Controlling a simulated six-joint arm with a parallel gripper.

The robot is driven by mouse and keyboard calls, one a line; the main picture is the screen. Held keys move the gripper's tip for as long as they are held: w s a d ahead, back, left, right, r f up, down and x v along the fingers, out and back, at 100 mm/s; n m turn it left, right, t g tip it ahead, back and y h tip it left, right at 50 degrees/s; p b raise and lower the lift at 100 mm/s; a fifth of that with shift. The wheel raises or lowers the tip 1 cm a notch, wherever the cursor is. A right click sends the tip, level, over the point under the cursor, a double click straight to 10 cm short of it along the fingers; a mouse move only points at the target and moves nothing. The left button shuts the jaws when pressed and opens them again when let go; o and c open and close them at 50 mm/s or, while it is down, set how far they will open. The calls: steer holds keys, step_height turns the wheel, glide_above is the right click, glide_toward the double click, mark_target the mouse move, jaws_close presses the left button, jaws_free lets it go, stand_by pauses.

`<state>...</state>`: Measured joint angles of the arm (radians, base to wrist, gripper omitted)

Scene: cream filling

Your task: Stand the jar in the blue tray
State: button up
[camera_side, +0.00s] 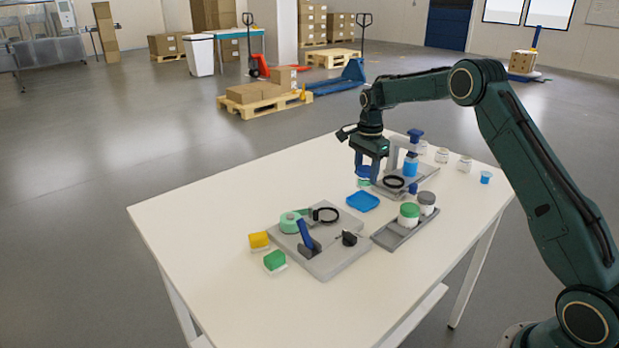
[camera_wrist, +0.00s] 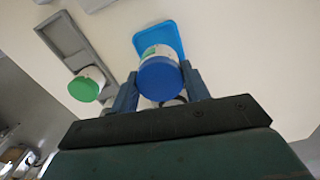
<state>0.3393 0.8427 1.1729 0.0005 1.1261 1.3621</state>
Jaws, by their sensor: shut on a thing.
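A jar with a blue lid (camera_side: 362,182) and a pale, green-marked body is held upright or nearly so between the blue fingers of my gripper (camera_side: 368,171). In the wrist view the lid (camera_wrist: 160,80) faces the camera, with a finger on each side. The flat, empty blue tray (camera_side: 363,202) lies on the table in front of the jar in the side view. In the wrist view the jar overlaps part of the tray (camera_wrist: 167,35). I cannot tell the gap between the jar's bottom and the table.
A grey rack (camera_side: 401,236) holds a green-lidded jar (camera_side: 409,214) and a grey-lidded jar (camera_side: 428,202). A filling stand (camera_side: 411,160) is just behind my gripper. A grey board (camera_side: 325,264) with tools is at the front. Small jars (camera_side: 441,155) stand at the back right.

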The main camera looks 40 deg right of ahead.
mark_target(365, 186)
steer(key=shift+f, duration=0.5)
steer(key=shift+f, duration=2.15)
steer(key=shift+f, duration=0.15)
steer(key=o, duration=1)
step_height(365, 186, up, 12)
steer(key=shift+r, duration=0.1)
